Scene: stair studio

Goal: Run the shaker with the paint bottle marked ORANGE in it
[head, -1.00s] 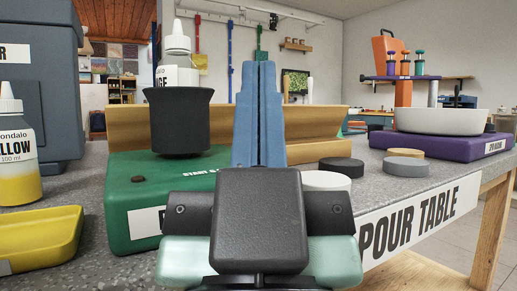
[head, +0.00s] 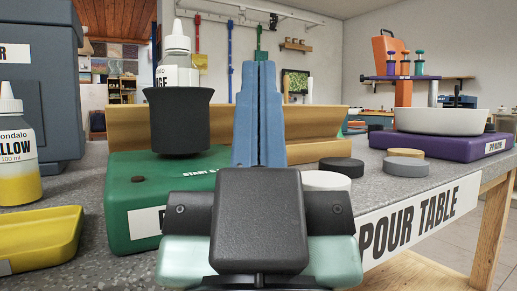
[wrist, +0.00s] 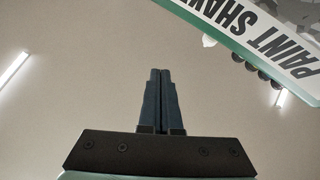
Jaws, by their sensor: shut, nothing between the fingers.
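The green paint shaker (head: 160,180) stands on the grey table, with a black cup (head: 178,125) on top. A white-capped bottle (head: 176,72) stands upright in the cup. My gripper (head: 259,65) is shut and empty. Its blue fingers point up, in front of the shaker's right part and right of the cup, and hide some of the shaker's top. In the wrist view the shut fingers (wrist: 160,72) point at bare ceiling. Part of the shaker's "PAINT SHA…" label (wrist: 275,45) shows there at the upper right.
A yellow bottle (head: 17,150) and yellow tray (head: 35,240) are at the left, before a dark blue-grey box (head: 45,90). A wooden trough (head: 320,122) lies behind. Round discs (head: 342,167) and a purple stand with a white bowl (head: 440,121) are at the right.

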